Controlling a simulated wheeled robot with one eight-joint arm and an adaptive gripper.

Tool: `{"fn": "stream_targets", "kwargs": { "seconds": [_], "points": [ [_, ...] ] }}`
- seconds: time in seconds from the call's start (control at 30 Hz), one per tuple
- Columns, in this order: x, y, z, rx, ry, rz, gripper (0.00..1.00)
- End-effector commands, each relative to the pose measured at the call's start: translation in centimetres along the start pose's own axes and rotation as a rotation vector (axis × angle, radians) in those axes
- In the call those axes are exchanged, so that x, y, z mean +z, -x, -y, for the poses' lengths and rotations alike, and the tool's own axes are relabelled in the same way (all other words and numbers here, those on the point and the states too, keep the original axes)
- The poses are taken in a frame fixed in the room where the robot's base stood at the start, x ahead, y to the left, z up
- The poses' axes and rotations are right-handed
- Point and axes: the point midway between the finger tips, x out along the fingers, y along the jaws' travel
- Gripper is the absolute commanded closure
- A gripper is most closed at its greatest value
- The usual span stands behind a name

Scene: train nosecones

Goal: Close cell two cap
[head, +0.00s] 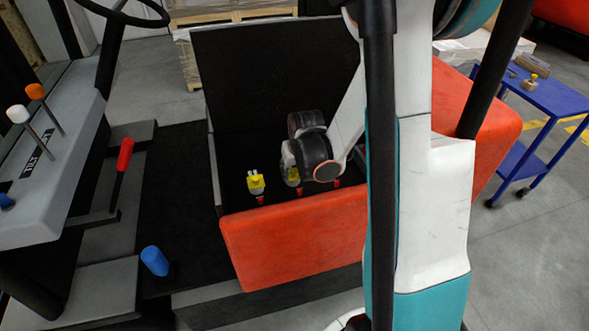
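A row of battery cells sits in the dark open compartment behind the red front panel. The left cell has a yellow cap (256,182) with pale prongs above it. A second yellow cap (293,177), the middle one, shows just below my gripper and is partly hidden, so I cannot tell whether it is open or shut. My gripper (287,160) is over this middle cell, mostly hidden behind my own dark wrist joints. Its fingers cannot be made out, nor whether it touches the cap. Small red parts (261,201) stand in front of the cells. The right cell is hidden behind my arm.
The black lid (270,70) stands raised behind the compartment. The red panel (290,245) forms its front edge. A blue cart (555,95) stands at right.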

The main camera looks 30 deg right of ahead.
Motion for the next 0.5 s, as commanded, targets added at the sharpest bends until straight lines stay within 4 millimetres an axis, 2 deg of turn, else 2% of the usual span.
{"fn": "stream_targets", "kwargs": {
  "seconds": [0.27,0.5],
  "points": [
    [0.0,0.4,0.0,0.0,0.0,0.001,0.61],
    [0.1,3.0,0.0,0.0,0.0,0.001,0.61]
  ]
}}
